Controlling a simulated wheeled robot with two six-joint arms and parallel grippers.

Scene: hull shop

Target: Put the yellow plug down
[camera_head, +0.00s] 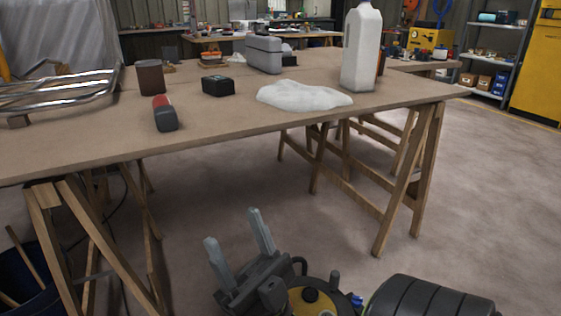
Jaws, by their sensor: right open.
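I cannot make out a yellow plug anywhere in the head view. My right gripper (233,228) is low in the picture, in front of the workbench and below its top. Its two grey fingers are spread apart, with nothing between them, and point up and away. Bare floor shows behind the fingers. The yellow and black part behind the jaws looks like my own wrist. My left gripper is out of the picture.
The wooden workbench (220,125) stands on trestles. On it are a white jug (361,50), a white cloth-like heap (303,96), a black box (217,85), a red and dark grey object (164,113), a brown can (150,77), a grey case (263,54) and metal tubes (60,90). The floor at right is clear.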

